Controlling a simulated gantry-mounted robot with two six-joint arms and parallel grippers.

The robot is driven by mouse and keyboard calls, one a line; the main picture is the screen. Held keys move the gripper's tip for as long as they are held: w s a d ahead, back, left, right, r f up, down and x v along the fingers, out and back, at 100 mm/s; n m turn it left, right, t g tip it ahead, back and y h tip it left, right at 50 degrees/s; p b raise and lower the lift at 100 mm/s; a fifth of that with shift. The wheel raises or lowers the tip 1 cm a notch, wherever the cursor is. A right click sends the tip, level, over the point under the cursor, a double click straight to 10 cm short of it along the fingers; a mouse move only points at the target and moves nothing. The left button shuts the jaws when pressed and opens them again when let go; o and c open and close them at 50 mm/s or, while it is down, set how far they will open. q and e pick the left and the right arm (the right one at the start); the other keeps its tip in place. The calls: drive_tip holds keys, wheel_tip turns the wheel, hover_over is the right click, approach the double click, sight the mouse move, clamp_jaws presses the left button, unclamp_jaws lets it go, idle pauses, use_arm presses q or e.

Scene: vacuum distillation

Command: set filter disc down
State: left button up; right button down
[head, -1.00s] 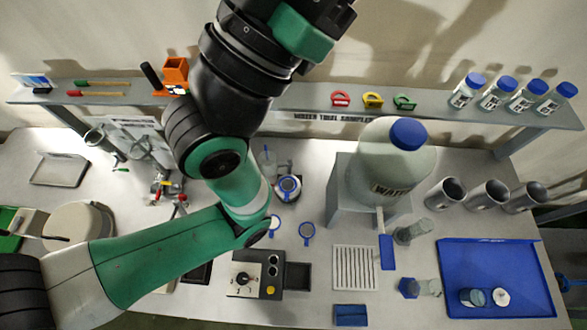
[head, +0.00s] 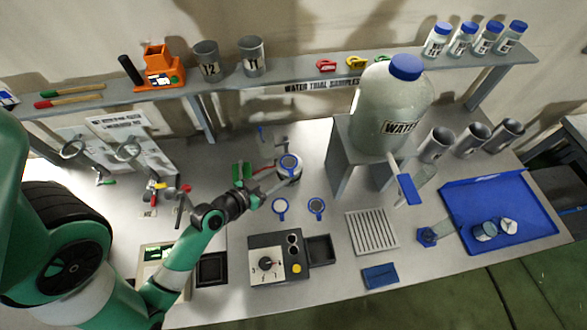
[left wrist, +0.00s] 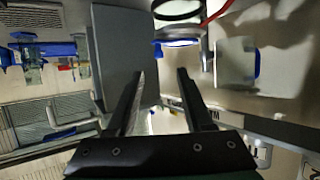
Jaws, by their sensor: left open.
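Two small blue-rimmed round pieces with tabs lie flat on the table in the head view, a left one (head: 280,208) and a right one (head: 316,207). I cannot tell whether either is the filter disc. A pale vessel with a blue round top (head: 290,165) stands just behind them. My left gripper (head: 274,186) points at this vessel from the left, low over the table. In the left wrist view its two fingers (left wrist: 160,76) are apart, with nothing clearly held between them. A blue-rimmed round thing (left wrist: 180,42) shows beyond the fingertips. My right gripper is out of view.
A control box with a knob (head: 268,262) stands in front of the discs. A slotted rack (head: 372,232), a blue tray (head: 530,205) and a large water bottle (head: 393,110) on a stand are to the right. A shelf (head: 300,72) runs along the back.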

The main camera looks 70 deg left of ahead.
sight(291, 171)
use_arm(q)
drive_tip(key=x, duration=0.7)
drive_tip(key=shift+w+f, duration=0.15)
drive_tip(key=shift+f, duration=0.15)
clamp_jaws()
